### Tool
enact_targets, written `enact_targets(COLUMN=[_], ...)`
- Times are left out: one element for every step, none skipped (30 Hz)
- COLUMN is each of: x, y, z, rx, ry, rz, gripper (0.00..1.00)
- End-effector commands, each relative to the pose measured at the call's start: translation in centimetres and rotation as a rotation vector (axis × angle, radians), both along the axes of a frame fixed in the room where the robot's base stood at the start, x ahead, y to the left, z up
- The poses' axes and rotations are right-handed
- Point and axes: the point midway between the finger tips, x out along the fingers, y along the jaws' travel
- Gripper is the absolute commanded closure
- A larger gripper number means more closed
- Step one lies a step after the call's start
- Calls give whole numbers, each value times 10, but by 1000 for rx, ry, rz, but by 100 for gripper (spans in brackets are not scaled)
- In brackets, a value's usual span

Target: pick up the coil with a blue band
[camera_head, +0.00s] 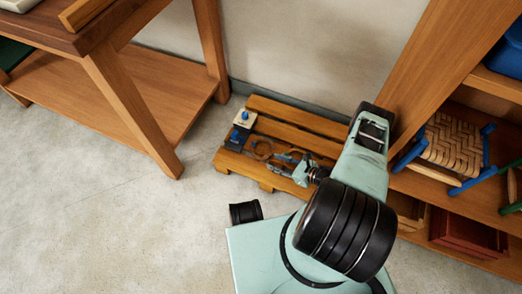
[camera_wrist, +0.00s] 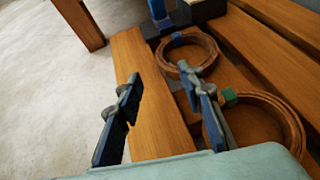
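The coil with a blue band (camera_wrist: 212,52) lies on the wooden slatted pallet (camera_wrist: 130,45), a brown ring whose blue band shows at its upper left in the wrist view. A similar coil with a green band (camera_wrist: 296,130) lies nearer, at the lower right. My gripper (camera_wrist: 160,76) is open and empty. Its right fingertip overlaps the near edge of the blue-banded coil in the picture; I cannot tell if they touch. Its left finger is over the bare front board. In the head view, a coil (camera_head: 262,149) shows left of my gripper (camera_head: 298,168); its band is unclear.
A pale block with a blue knob (camera_head: 244,117) and a dark block with a blue top (camera_head: 235,139) stand at the pallet's left end. A wooden table (camera_head: 130,100) is left, a shelf (camera_head: 440,60) right. A black spool (camera_head: 245,212) lies on the open floor.

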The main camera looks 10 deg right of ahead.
Motion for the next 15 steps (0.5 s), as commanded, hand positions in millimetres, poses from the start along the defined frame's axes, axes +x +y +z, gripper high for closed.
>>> enact_targets(x=[5, 8, 13, 16, 19, 23, 25, 27, 29, 30, 31, 33, 35, 37, 41], y=[6, 9, 14, 17, 20, 23, 25, 26, 28, 29, 30, 32, 33, 36, 40], z=[-6, -9, -11, -13, -15, -18, -19, -20, -21, -21, -22, -23, -25, -27, -30], rx=[0, 1, 1, 1, 1, 1, 0, 0, 0, 0, 0, 1, 0, 1, 0], ry=[-1, -1, -2, -2, -2, -2, -1, -1, 0, 0, 0, 1, 0, 1, 0], rz=[1, 2, 4, 4, 4, 4, 4, 4, 2, 2, 1, 2, 3, 4, 5], gripper=[65, 65, 65, 65, 65, 65, 65, 65, 65, 65, 65, 65, 65, 65, 65])
